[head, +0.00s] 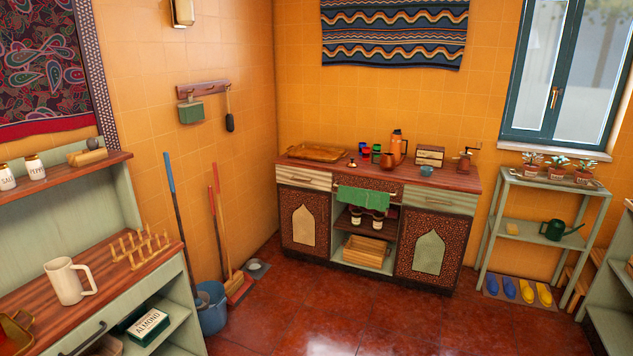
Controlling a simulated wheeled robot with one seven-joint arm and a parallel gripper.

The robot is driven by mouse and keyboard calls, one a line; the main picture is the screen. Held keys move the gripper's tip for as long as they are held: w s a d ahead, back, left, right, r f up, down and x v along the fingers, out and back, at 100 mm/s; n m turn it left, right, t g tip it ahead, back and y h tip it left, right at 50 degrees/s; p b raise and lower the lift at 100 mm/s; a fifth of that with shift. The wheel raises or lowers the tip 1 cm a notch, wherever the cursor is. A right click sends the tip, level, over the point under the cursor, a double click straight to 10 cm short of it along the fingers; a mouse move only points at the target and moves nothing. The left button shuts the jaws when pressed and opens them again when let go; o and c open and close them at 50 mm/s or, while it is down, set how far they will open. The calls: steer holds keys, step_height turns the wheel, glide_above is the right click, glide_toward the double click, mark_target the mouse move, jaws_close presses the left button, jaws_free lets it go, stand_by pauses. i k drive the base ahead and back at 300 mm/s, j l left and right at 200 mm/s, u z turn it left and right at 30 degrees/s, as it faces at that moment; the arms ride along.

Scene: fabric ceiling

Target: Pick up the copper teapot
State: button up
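The sideboard (330,173) stands against the far wall, with a wooden top. Another brownish metal piece (464,161) stands at the right end. All are small here, and I cannot tell for certain which is the copper teapot. My gripper is not in view.
A wooden tray (318,152), a teal bowl (427,170) and a box (430,155) share the sideboard top. A green cloth (362,198) hangs in front. The red floor (330,315) before it is clear. A bucket (210,308) and brooms stand left; a plant shelf (545,185) stands right.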

mark_target(388, 162)
steer(key=i, duration=2.55)
steer(key=i+l+u, duration=0.1)
steer(key=i, duration=1.15)
steer(key=i+l, duration=0.1)
steer(key=i, duration=1.2)
